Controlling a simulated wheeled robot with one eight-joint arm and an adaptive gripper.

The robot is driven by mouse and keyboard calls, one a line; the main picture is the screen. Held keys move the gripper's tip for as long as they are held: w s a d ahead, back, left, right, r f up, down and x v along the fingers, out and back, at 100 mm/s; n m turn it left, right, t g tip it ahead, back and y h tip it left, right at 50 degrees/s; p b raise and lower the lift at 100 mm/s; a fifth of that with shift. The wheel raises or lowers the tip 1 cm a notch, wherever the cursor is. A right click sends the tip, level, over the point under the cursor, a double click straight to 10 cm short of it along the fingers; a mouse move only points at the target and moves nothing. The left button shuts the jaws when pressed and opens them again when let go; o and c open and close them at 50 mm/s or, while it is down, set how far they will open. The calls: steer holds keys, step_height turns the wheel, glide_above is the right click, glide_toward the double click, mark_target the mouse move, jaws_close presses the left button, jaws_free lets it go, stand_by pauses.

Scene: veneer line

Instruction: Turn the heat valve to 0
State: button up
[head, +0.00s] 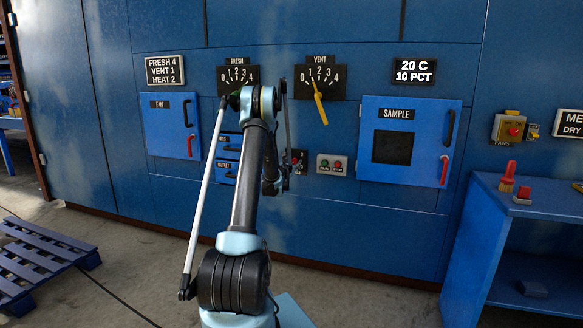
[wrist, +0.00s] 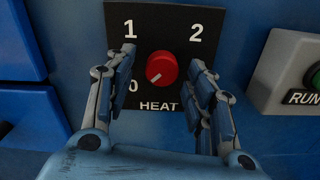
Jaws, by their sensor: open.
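The heat valve is a round red knob (wrist: 161,68) on a black plate (wrist: 164,22) marked 0, 1, 2 and HEAT. It shows in the wrist view at the upper middle. A light mark on the knob points down-left, toward the 0. My gripper (wrist: 163,64) is open, one finger on the left of the knob and one on the right. Gaps show between both fingers and the knob, and the left finger partly covers the area by the 0. In the head view my arm largely hides the heat valve and the gripper (head: 276,184).
A RUN button box (wrist: 290,72) is close on the right. Above are the FRESH dial (head: 238,78) and the VENT dial (head: 308,80) with its yellow lever (head: 321,108). A sign (head: 165,70) reads FRESH 4, VENT 1, HEAT 2. A blue bench (head: 535,200) stands at right.

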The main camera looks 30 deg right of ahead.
steer(key=v, duration=1.2)
steer(key=shift+f, duration=0.1)
steer(key=s+a+r+m+g+y, duration=0.2)
steer(key=s+a+r+m, duration=0.4)
steer(key=a, duration=0.4)
steer(key=s+a+r+m+g+y, duration=0.15)
steer(key=s+a+r+m, duration=0.25)
steer(key=s+a+m, duration=0.45)
steer(key=s+a+f+m+g+y, duration=0.2)
steer(key=s+a+f+m+y, duration=0.1)
steer(key=s+a, duration=0.7)
steer(key=s+a+f+m+g+y, duration=0.2)
steer(key=s+a+f, duration=0.3)
steer(key=s+a, duration=0.6)
steer(key=s+a+f+m+g+y, duration=0.2)
steer(key=s+a+f+m+y, duration=0.2)
steer(key=s+a, duration=0.7)
steer(key=shift+s+f+y, duration=0.3)
steer(key=shift+f+y, duration=0.25)
steer(key=shift+f, duration=0.05)
